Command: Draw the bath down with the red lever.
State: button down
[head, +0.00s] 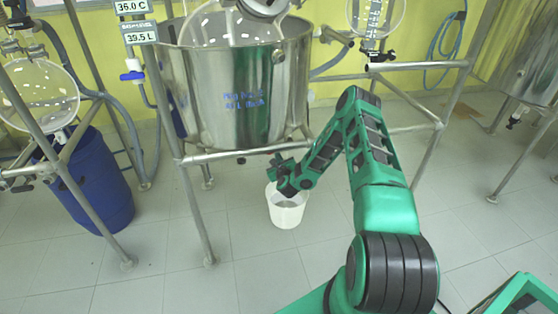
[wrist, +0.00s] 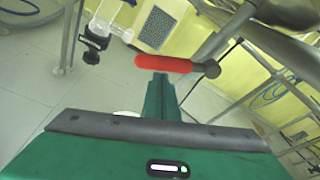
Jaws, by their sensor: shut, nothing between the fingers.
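The steel bath (head: 230,95) hangs in a pipe frame at upper centre in the head view, with blue writing on its wall. Its display (head: 138,32) reads 36.0 C and 39.5 L. The red lever (wrist: 165,63) lies nearly level across the upper middle of the wrist view, its dark pivot end at the right. I cannot make it out in the head view. My gripper (head: 281,172) is below the bath, over the white bucket. In the wrist view my gripper (wrist: 160,82) is shut and empty, its tip just below the lever; I cannot tell whether they touch.
A white bucket (head: 287,208) stands on the floor under my gripper. A blue drum (head: 92,185) is at the left. The frame's front rail (head: 235,153) and legs stand close to my arm. A blue-handled valve (head: 132,76) is left of the bath. The tiled floor in front is mostly clear.

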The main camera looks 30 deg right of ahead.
jog(key=shift+w+a+r+m+y, duration=0.1)
jog(key=shift+a+r+m+y, duration=0.15)
jog(key=shift+r+m, duration=0.35)
jog(key=shift+w+a+r+m+y, duration=0.1)
jog(key=shift+a+r+m+y, duration=0.1)
jog(key=shift+r+m, duration=0.45)
jog(key=shift+w+a+r+m+y, duration=0.2)
jog(key=shift+r+m, duration=0.25)
jog(key=shift+m, duration=0.3)
jog(key=shift+s, duration=0.15)
jog(key=shift+f, duration=0.1)
jog(key=s+a+f, duration=0.1)
jog(key=s+a, duration=0.2)
jog(key=s, duration=0.8)
jog(key=shift+f, duration=0.15)
